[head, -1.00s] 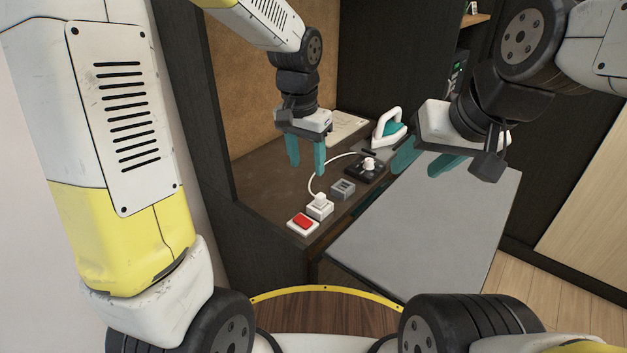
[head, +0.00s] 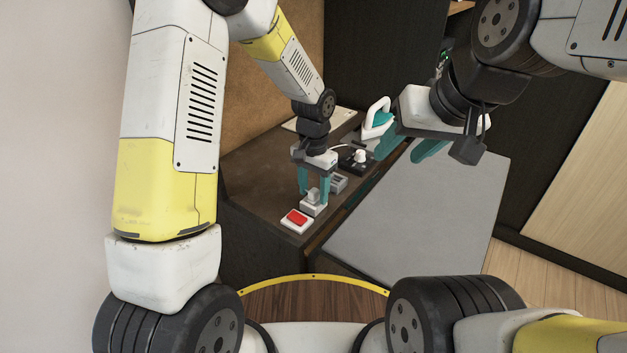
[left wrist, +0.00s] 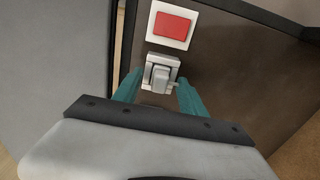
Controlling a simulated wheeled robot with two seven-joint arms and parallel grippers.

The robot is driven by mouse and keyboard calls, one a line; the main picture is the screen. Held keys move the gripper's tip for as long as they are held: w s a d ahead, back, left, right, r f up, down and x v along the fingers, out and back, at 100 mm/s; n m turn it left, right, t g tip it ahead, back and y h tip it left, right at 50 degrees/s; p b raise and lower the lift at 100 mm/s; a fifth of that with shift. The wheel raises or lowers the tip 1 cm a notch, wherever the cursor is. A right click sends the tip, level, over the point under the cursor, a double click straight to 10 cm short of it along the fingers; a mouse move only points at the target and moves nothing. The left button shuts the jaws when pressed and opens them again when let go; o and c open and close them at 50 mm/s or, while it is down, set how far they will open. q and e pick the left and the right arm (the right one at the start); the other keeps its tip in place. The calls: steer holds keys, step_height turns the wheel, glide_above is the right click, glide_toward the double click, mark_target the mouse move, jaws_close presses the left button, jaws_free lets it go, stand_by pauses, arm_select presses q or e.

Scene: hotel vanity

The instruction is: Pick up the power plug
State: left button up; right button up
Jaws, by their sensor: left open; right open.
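The power plug (head: 313,195) is a small pale block seated upright on a white socket base (head: 314,208) near the front edge of the vanity top. The plug also shows in the left wrist view (left wrist: 161,76). My left gripper (head: 314,190) points down with its teal fingers open, one on each side of the plug. In the left wrist view the fingers (left wrist: 158,92) flank the socket and plug, and I cannot tell whether they touch it. My right gripper (head: 408,150) is open and empty above the grey board.
A red switch (head: 295,220) on a white plate sits just in front of the socket. A grey block (head: 338,182), a black unit with a white knob (head: 358,158) and an iron (head: 378,118) stand behind. The grey board (head: 420,210) lies clear at right.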

arm_select(q)
steer(key=shift+f, duration=0.2)
jaws_close()
steer(key=shift+r, duration=0.15)
